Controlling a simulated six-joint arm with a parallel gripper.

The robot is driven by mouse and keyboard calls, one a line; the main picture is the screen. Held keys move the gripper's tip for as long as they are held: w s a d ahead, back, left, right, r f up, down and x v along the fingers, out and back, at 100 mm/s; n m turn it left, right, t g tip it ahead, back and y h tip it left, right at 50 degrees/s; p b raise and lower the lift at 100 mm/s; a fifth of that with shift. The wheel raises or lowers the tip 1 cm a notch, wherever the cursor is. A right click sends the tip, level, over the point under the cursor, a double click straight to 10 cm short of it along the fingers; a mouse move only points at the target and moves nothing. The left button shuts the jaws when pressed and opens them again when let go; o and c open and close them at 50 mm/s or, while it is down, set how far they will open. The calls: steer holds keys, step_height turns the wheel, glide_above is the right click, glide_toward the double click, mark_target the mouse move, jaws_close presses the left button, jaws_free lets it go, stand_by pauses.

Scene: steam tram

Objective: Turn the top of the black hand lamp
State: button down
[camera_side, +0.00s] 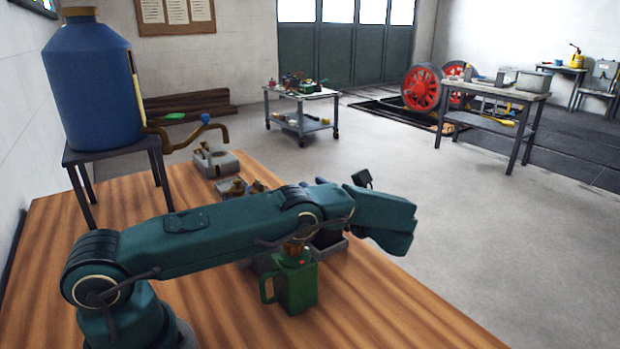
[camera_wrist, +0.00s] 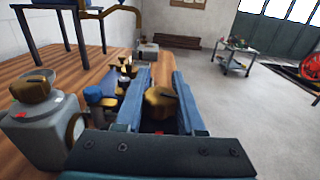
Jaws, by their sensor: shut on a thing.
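In the wrist view, my gripper (camera_wrist: 166,84) has its two blue fingers on either side of a round brass-coloured top (camera_wrist: 160,103), and it is shut on it. A dark shape shows just under this top between the fingers. It seems to be the black hand lamp, but most of its body is hidden by the fingers and the gripper's front plate. In the side view my arm covers the fingertips and the lamp cannot be made out clearly.
A green can (camera_side: 295,284) stands under my arm. In the wrist view a grey can (camera_wrist: 40,133) with a brass cap and a blue-topped thing (camera_wrist: 94,95) stand left of my gripper. A blue tank (camera_side: 92,85) on a stand is at the left. The wooden bench (camera_side: 420,315) is clear at front right.

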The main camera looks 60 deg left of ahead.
stand_by(0.3)
steer(key=c, duration=0.5)
jaws_free()
steer(key=shift+d, duration=0.1)
steer(key=shift+d, duration=2.45)
